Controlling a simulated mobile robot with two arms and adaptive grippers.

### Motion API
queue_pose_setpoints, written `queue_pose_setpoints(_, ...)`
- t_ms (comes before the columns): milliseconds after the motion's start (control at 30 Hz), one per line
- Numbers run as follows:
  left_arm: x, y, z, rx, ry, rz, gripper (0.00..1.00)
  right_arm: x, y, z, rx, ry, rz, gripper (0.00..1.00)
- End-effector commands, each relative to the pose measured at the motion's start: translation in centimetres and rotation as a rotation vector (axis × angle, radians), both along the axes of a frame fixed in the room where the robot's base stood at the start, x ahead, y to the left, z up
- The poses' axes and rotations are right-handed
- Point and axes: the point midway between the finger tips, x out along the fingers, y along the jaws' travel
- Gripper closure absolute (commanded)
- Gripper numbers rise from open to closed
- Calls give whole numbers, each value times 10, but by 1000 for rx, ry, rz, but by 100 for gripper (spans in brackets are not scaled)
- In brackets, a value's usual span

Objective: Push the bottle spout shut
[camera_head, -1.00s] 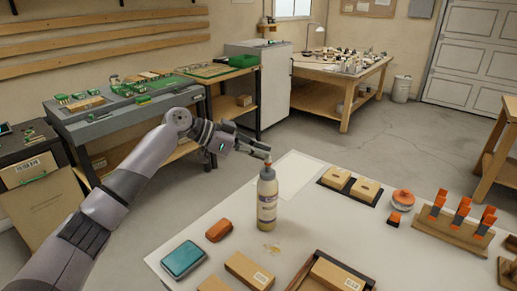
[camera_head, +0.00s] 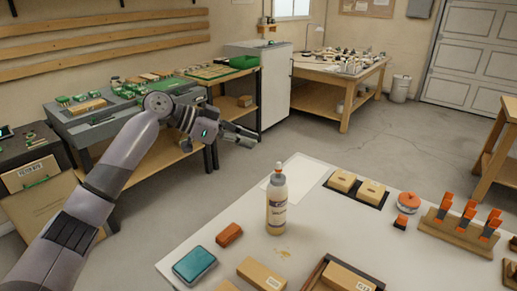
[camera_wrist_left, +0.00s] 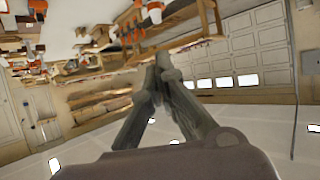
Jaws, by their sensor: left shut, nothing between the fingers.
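The bottle (camera_head: 276,208) stands upright on the white table, pale with a printed label. Its spout (camera_head: 279,167) is a small reddish tip at the top; it looks low, but it is too small to tell for sure whether it is shut. My left gripper (camera_head: 252,138) is up and to the left of the spout, clear of the bottle. Its fingers are together and empty, as the left wrist view (camera_wrist_left: 160,64) also shows. The bottle cannot be made out in the left wrist view. My right gripper is not in view.
An orange block (camera_head: 229,234) and a teal box (camera_head: 194,265) lie left of the bottle. Cartons (camera_head: 262,274) lie in front. Orange clamps on a wooden rack (camera_head: 455,232) and an orange-white tape roll (camera_head: 408,202) are at the right. A white sheet (camera_head: 308,172) lies behind the bottle.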

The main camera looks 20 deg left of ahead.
Motion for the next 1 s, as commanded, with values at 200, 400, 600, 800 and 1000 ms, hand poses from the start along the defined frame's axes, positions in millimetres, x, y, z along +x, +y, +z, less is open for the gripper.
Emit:
queue_pose_setpoints(200, -15, 27, 14, 0, 0, 2, 100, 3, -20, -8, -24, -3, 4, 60)
queue_pose_setpoints(400, -20, 35, 20, 0, 1, 0, 100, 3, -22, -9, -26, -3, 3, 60)
queue_pose_setpoints(600, -20, 35, 21, 0, 0, 0, 100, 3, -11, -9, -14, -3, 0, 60)
queue_pose_setpoints(800, -19, 35, 20, 0, 0, 0, 100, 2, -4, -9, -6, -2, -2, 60)
queue_pose_setpoints(1000, -19, 35, 20, 0, 0, 1, 100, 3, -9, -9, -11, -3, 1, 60)
